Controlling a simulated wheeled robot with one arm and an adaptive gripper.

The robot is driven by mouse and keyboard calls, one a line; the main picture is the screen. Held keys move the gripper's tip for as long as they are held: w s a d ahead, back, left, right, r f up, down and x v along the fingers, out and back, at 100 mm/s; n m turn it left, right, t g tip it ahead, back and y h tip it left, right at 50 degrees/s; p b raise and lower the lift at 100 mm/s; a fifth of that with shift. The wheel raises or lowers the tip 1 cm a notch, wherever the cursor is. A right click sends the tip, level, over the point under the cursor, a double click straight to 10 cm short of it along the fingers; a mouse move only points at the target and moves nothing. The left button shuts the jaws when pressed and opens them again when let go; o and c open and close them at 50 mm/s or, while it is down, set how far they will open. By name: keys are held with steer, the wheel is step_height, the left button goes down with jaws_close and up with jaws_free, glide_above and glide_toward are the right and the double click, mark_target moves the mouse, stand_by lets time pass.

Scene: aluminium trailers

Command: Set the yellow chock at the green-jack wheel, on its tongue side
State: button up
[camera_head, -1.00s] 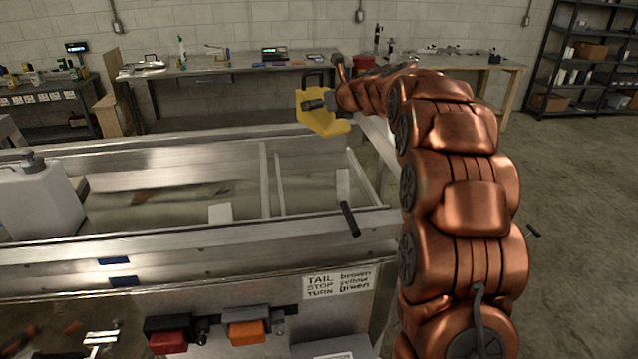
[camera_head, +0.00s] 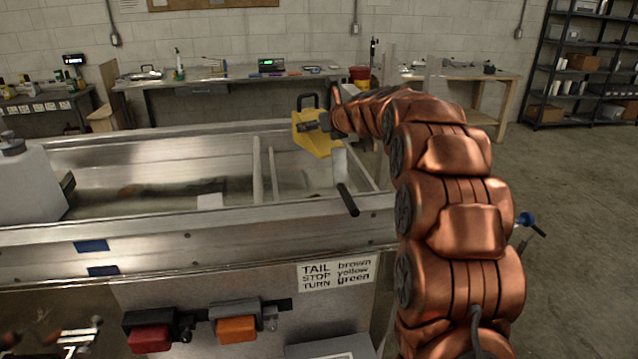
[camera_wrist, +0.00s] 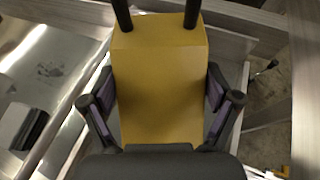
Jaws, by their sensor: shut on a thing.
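The yellow chock (camera_head: 318,140) is held up at the end of my arm, above the far right part of the aluminium trailer (camera_head: 200,224). It has a dark handle on top. In the wrist view the chock (camera_wrist: 160,85) fills the middle, with the two fingers of my gripper (camera_wrist: 160,104) pressed on its left and right sides. In the head view my gripper (camera_head: 322,125) is small and partly hidden by the chock and arm. No wheel and no green jack can be made out in these frames.
A white jug (camera_head: 25,185) stands at the trailer's left. A black-gripped handle (camera_head: 347,198) rises near its right end. Red (camera_head: 150,338) and orange (camera_head: 237,328) lamps sit on the near panel. A workbench (camera_head: 220,82) lines the back wall. Floor at right is open.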

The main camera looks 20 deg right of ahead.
step_height(320, 180, down, 10)
steer(key=shift+r+b, duration=0.15)
steer(key=shift+b, duration=0.85)
steer(key=o, duration=1.4)
steer(key=shift+f, duration=0.2)
steer(key=shift+o, duration=0.2)
steer(key=shift+r, duration=0.15)
steer(key=shift+s, duration=0.2)
steer(key=b+v, duration=0.1)
steer(key=v, duration=1)
steer(key=shift+s+r, duration=0.2)
steer(key=shift+s, duration=0.1)
